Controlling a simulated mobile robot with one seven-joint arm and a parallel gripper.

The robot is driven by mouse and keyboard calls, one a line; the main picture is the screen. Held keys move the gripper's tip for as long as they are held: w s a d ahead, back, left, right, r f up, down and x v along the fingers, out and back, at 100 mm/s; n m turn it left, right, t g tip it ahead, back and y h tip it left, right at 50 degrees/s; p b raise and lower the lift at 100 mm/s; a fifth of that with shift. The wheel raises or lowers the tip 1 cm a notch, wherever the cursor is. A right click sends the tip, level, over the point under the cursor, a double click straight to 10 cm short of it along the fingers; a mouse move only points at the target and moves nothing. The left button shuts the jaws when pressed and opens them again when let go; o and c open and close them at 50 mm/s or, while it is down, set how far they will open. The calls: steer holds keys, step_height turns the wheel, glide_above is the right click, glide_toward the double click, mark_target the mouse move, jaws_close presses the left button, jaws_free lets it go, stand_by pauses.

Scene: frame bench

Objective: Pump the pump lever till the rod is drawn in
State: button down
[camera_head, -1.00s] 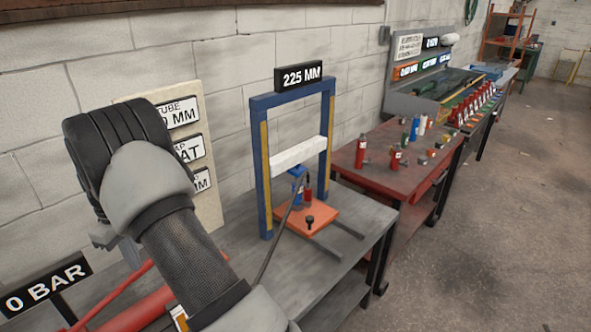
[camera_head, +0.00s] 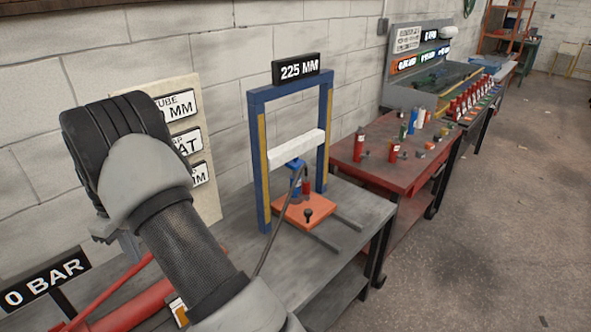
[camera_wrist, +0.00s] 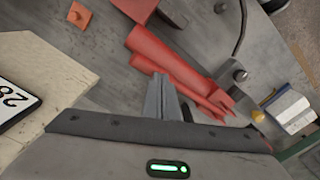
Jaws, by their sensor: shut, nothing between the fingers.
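The red pump (camera_head: 143,308) lies on the bench at the lower left, partly hidden by my arm. Its thin red pump lever (camera_head: 103,293) slants up beside the body. In the wrist view the red pump parts (camera_wrist: 172,62) lie just past my gripper (camera_wrist: 160,82), which is shut and empty. I cannot tell whether the fingers touch the lever. A hose (camera_head: 275,225) leads to the blue cylinder (camera_head: 296,178) in the blue press frame (camera_head: 259,165), under a white crossbeam (camera_head: 296,148). The rod's position is not clear. The signs read 0 BAR (camera_head: 43,281) and 225 MM (camera_head: 298,69).
An orange plate (camera_head: 304,211) with a dark knob sits at the frame's foot. A label board (camera_head: 207,190) leans on the wall behind my arm. A red table (camera_head: 385,172) with bottles stands to the right. The floor at right is clear.

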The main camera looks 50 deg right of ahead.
step_height(320, 180, down, 7)
steer(key=b, duration=0.4)
steer(key=shift+f, duration=0.15)
step_height(320, 180, up, 8)
steer(key=p, duration=0.5)
stand_by(0.4)
steer(key=shift+d, duration=0.1)
stand_by(1.6)
stand_by(0.6)
step_height(320, 180, down, 8)
steer(key=b, duration=0.5)
steer(key=shift+r+p, duration=2.45)
steer(key=shift+r, duration=1.5)
